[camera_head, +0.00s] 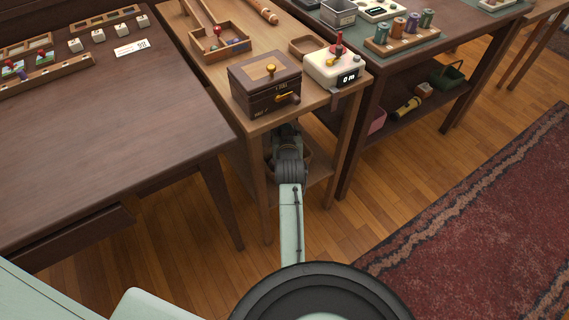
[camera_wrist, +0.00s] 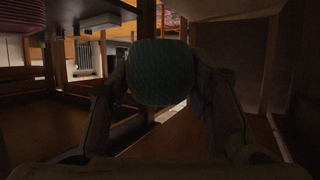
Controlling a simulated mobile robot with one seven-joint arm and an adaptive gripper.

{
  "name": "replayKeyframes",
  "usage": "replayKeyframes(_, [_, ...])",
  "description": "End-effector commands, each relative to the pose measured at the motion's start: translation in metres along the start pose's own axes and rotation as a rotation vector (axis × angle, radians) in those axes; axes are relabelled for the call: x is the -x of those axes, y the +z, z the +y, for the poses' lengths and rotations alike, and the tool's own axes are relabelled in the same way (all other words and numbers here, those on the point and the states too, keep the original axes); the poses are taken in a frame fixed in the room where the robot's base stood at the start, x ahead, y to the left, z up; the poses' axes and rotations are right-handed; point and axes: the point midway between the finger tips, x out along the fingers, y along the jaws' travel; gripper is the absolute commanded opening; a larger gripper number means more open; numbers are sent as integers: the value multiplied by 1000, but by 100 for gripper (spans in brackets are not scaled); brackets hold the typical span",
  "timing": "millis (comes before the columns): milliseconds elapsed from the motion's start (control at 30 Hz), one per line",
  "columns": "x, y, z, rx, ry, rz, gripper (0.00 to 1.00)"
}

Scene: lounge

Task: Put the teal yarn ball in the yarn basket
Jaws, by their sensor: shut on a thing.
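The teal yarn ball (camera_wrist: 157,72) is between the two fingers of my gripper (camera_wrist: 158,84) in the wrist view. The fingers are shut on its sides and it looks dark green in the shade. In the head view my arm reaches in under the top of the narrow middle table, and the ball is hidden there. A brown rounded rim (camera_head: 305,158) partly shows beside my wrist above the low shelf. It may be the yarn basket, but my arm hides most of it.
The middle table (camera_head: 190,32) bears a dark wooden box (camera_head: 265,84) and a white device (camera_head: 334,66) above my arm. Its legs stand close on both sides. A dark table (camera_head: 110,110) is at left, and a shelved table (camera_head: 400,122) is at right. Open floor lies in front.

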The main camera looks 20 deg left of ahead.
Motion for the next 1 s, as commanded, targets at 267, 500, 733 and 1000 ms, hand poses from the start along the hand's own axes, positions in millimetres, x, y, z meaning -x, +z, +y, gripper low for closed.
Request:
replayKeyframes(267, [-19, 45, -2, 1, -3, -4, 18])
replayKeyframes(500, [-29, 70, -2, 1, -3, -5, 18])
replayKeyframes(733, [-36, 88, -2, 1, -3, -1, 18])
replayKeyframes(1000, [-37, 90, -2, 1, -2, -1, 18])
